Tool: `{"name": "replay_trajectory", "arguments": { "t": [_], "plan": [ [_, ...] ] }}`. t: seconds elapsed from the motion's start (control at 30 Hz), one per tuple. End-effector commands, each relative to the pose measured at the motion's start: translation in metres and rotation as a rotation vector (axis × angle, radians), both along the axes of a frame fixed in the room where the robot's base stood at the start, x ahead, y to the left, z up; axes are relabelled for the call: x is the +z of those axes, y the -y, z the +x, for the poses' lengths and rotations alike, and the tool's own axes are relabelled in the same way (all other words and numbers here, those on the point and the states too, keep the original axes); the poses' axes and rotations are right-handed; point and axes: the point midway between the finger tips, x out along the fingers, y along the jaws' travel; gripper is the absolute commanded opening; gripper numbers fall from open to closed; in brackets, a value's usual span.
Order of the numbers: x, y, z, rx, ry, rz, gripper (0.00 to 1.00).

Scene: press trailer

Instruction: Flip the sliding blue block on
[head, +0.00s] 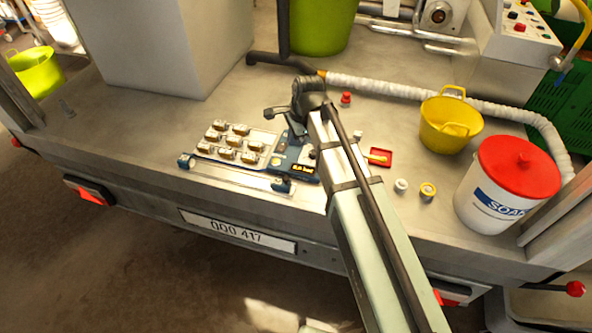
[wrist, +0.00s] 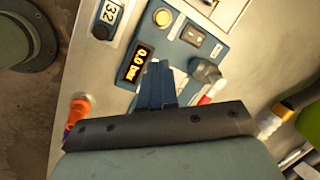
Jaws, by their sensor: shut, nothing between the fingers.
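A blue-based control panel (head: 294,165) lies on the metal deck, with a bank of several brass-coloured pieces to its left. Along its front runs a pale rail with a blue end piece (head: 186,160) at the left and a dark blue piece (head: 283,186) at the right. I cannot tell which is the sliding block. My gripper (head: 297,130) is over the panel's back edge. In the wrist view its dark fingers (wrist: 157,82) are together and empty, beside the "0.0 bar" display (wrist: 135,65). Whether they touch the panel is unclear. The fingers and arm hide part of it.
A rocker switch (wrist: 193,36) and a yellow round button (wrist: 163,17) are on the panel. A yellow bucket (head: 449,125) and a soap tub (head: 500,195) stand right. The deck's front edge is near.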

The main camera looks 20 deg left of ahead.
Motion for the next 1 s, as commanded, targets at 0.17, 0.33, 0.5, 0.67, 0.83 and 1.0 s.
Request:
{"name": "replay_trajectory", "arguments": {
  "t": [0.17, 0.33, 0.5, 0.67, 0.83, 1.0],
  "plan": [
    [0.013, 0.049, -0.015, -0.107, -0.15, 0.018, 0.0],
    [0.024, 0.076, -0.026, -0.167, -0.246, 0.03, 0.0],
    [0.028, 0.088, -0.031, -0.192, -0.291, 0.035, 0.0],
    [0.029, 0.09, -0.032, -0.197, -0.3, 0.035, 0.0],
    [0.029, 0.09, -0.032, -0.197, -0.298, 0.035, 0.0],
    [0.027, 0.089, -0.032, -0.196, -0.298, 0.035, 0.0]
  ]
}}
